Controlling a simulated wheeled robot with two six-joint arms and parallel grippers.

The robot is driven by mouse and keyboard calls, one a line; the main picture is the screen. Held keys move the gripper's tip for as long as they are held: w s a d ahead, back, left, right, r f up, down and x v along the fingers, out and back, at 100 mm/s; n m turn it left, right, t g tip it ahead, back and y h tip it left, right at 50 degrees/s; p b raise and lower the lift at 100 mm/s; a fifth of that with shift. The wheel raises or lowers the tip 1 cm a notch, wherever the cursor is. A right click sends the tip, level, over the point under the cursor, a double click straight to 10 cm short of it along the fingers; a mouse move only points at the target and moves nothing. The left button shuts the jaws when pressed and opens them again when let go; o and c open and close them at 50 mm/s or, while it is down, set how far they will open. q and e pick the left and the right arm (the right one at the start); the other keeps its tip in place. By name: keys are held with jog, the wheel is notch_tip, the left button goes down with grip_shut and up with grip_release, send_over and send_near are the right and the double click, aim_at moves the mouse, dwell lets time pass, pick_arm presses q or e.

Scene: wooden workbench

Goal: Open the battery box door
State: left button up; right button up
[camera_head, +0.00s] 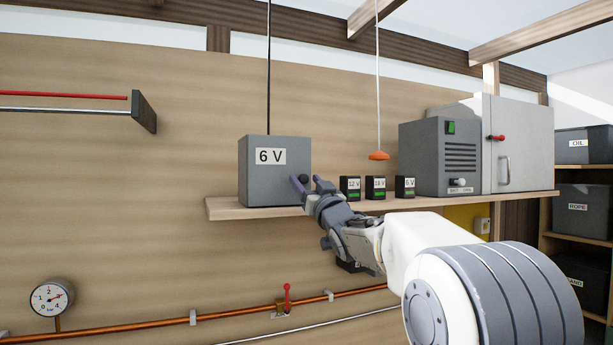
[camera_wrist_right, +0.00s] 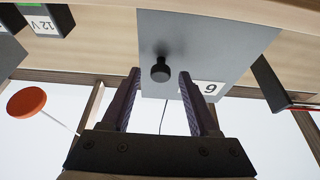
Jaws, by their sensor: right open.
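The battery box is a grey box labelled 6 V (camera_head: 262,185), standing on the wooden shelf in the head view. Its grey front fills the upper middle of the wrist view (camera_wrist_right: 215,45), upside down, and looks closed. A round black knob (camera_wrist_right: 160,70) sticks out from that front; it also shows near the box's lower right edge in the head view (camera_head: 304,178). My right gripper (camera_head: 307,183) is open at the knob. In the wrist view the knob appears between its fingertips (camera_wrist_right: 159,73); I cannot tell whether they touch it. My left gripper is out of view.
Several small batteries, such as a 12 V one (camera_head: 350,188), stand on the shelf (camera_head: 240,211) right of the box. An orange pull (camera_head: 379,156) hangs above them. A grey cabinet (camera_head: 520,150) stands farther right. A pipe with a red valve (camera_head: 287,298) runs below.

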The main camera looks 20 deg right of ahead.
grip_shut()
dwell(1.5)
